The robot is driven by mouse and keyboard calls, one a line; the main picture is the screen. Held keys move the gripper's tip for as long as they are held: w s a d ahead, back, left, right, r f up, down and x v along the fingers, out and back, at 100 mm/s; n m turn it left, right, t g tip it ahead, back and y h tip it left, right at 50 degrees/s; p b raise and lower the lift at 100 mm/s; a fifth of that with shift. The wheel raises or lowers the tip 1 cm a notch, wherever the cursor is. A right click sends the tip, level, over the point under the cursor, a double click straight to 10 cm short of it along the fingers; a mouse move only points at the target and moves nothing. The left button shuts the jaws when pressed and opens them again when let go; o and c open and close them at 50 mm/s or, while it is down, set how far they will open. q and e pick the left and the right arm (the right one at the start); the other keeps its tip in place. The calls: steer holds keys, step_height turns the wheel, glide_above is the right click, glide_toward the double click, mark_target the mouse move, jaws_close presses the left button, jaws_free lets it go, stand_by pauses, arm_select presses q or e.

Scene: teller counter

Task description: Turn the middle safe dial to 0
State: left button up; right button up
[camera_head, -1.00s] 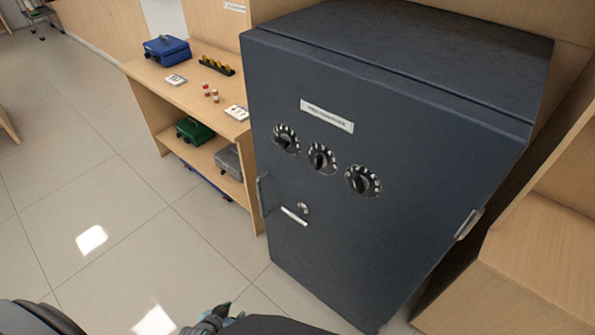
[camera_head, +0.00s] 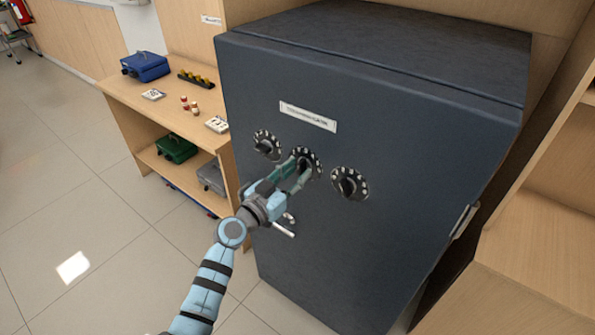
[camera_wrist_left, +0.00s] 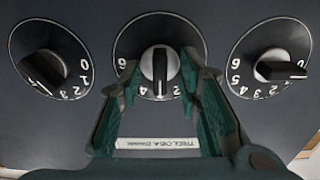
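The middle safe dial (camera_head: 314,156) is a black knob on a dark ring with white digits, on the front of the dark safe (camera_head: 400,150). It also shows in the left wrist view (camera_wrist_left: 160,62), its white pointer mark toward the bottom of that view, near digits that look like 3 and 4. My left gripper (camera_head: 301,166) is at this dial, partly covering it. In the left wrist view its green fingers (camera_wrist_left: 160,72) are open, one on each side of the knob, with gaps visible. I cannot tell how deep they reach. My right gripper is not in view.
The neighbouring dials (camera_head: 266,145) and (camera_head: 349,183) sit close on either side of the middle one. A white label (camera_head: 308,117) is above the dials. A wooden shelf (camera_head: 150,108) with boxes stands at left. Wooden cabinetry (camera_head: 540,225) is at right.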

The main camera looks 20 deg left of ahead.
arm_select(q)
steer(key=shift+w+d, duration=0.2)
steer(key=shift+w, duration=0.25)
jaws_close()
